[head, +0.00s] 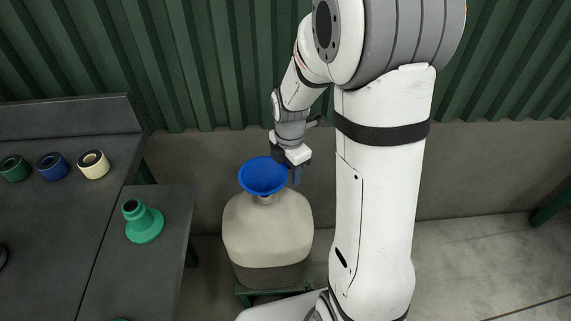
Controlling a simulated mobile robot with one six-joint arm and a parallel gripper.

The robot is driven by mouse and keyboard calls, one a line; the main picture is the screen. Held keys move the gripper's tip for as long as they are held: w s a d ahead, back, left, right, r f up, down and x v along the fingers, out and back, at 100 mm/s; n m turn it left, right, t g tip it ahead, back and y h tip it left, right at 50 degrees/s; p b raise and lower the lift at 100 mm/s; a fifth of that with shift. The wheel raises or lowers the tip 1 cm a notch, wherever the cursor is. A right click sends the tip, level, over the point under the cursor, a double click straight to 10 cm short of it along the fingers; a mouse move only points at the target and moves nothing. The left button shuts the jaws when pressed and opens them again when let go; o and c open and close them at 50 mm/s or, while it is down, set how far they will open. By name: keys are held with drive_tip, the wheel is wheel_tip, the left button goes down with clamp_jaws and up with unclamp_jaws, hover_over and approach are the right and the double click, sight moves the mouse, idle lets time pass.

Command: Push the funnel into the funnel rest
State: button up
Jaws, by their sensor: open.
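A blue funnel (263,176) sits mouth up on the neck of a large beige jug (267,232). My gripper (296,174) is just right of the funnel's rim, pointing down. Its jaws are open and seem empty, and its fingers are small and dark here. I cannot tell whether they touch the rim. A green flared piece (143,224) with a wide base and a narrow open top stands on the side table to the left. It may be the funnel rest, but I cannot tell for sure.
The jug stands on a low green stand (245,291). Green, blue and cream rings (93,165) lie on the dark table (60,215) at left. A corrugated green wall (200,70) rises behind. The floor at right (480,255) is clear.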

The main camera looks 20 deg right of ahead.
clamp_jaws()
drive_tip(key=c, duration=0.6)
unclamp_jaws()
drive_tip(key=shift+c, duration=0.2)
clamp_jaws()
drive_tip(key=shift+s+r+p, duration=0.1)
drive_tip(key=shift+r+p, duration=0.2)
drive_tip(key=shift+r, duration=0.1)
drive_tip(key=shift+r+p, duration=0.8)
drive_tip(key=shift+r, duration=0.15)
drive_tip(key=shift+r+p, duration=2.5)
drive_tip(key=shift+r, duration=0.65)
